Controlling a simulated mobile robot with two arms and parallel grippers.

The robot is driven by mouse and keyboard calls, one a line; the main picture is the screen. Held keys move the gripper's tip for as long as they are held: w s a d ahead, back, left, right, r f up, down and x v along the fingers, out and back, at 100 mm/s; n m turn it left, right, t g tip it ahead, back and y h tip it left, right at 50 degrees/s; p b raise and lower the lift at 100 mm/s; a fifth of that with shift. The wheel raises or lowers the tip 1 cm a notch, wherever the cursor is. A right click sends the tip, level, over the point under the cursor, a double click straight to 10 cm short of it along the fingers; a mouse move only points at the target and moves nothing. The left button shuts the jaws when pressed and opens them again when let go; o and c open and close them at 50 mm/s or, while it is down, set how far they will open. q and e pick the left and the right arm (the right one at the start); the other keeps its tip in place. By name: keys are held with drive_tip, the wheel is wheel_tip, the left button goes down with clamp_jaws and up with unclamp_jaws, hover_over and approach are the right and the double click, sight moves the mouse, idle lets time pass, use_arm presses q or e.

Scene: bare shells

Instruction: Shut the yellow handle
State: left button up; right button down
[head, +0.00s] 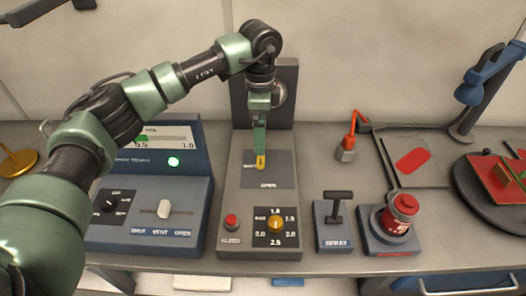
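The yellow handle (261,162) is a small lever on a dark plate (283,178) on the grey central panel. The word OPEN is printed below it, and a small label to its left is too small to read. My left arm comes in from the left and reaches over the panel. Its green gripper (260,151) points down with its fingertips at the handle's upper end, hiding part of it. The fingers look close together, but I cannot tell if they grip the handle. My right gripper is not in view.
The central panel also has a red button (231,222) and a yellow dial (275,224). A blue console (150,222) with a slider stands left. A SPRAY lever (336,215) and a red canister (404,212) stand right. A blue lamp-like head (486,80) overhangs the far right.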

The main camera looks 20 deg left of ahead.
sight(261, 159)
use_arm(q)
drive_tip(key=shift+w+f, duration=0.2)
drive_tip(key=shift+f, duration=0.3)
drive_tip(key=f, duration=0.2)
drive_tip(key=f+p, duration=0.2)
drive_tip(key=f, duration=0.1)
drive_tip(key=shift+s+f, duration=0.25)
drive_tip(key=shift+f, duration=0.1)
drive_tip(key=shift+w+f+p, duration=0.15)
drive_tip(key=shift+f+p, duration=0.2)
drive_tip(key=shift+f, duration=0.3)
drive_tip(key=shift+c, duration=0.3)
drive_tip(key=c, duration=1.2)
drive_tip(key=shift+c, duration=0.2)
